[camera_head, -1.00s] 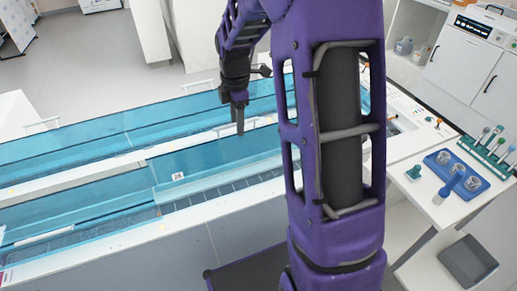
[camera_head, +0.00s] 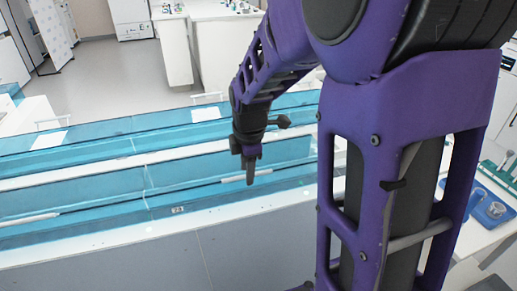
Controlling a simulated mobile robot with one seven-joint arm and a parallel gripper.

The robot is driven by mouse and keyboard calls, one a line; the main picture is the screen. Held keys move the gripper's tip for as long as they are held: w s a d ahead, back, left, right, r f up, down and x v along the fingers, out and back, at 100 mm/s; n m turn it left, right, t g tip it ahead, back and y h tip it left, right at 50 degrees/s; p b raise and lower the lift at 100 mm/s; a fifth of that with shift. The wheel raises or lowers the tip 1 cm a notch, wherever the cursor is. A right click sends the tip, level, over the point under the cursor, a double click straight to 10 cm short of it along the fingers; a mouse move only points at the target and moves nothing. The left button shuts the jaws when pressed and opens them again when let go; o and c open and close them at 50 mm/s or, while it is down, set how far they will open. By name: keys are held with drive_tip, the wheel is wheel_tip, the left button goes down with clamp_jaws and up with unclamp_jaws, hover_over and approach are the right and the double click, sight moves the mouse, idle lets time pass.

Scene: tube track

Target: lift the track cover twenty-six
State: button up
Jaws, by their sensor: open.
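Long tracks under blue see-through covers run across the view. The near track cover (camera_head: 85,201) lies left of a seam and carries a white bar handle on its front edge. Right of the seam is another blue cover (camera_head: 205,178). A small white number label (camera_head: 178,210) sits on the near edge by the seam; its digits are too small to read surely. My gripper (camera_head: 250,179) points down, seen nearly edge-on, in front of the right-hand cover. It is open with nothing in it; I cannot tell its height above the cover.
My purple arm hides the tracks' right end. A far row of blue covers (camera_head: 85,135) lies behind. White benches (camera_head: 205,12) stand at the back, with open floor (camera_head: 120,75) before them. A blue tray (camera_head: 490,207) with glassware sits at far right.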

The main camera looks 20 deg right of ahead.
wheel_tip(320, 180, up, 10)
drive_tip(key=s+p, duration=0.2)
drive_tip(key=p, duration=0.6)
drive_tip(key=shift+r+p, duration=0.2)
drive_tip(key=shift+p, duration=0.2)
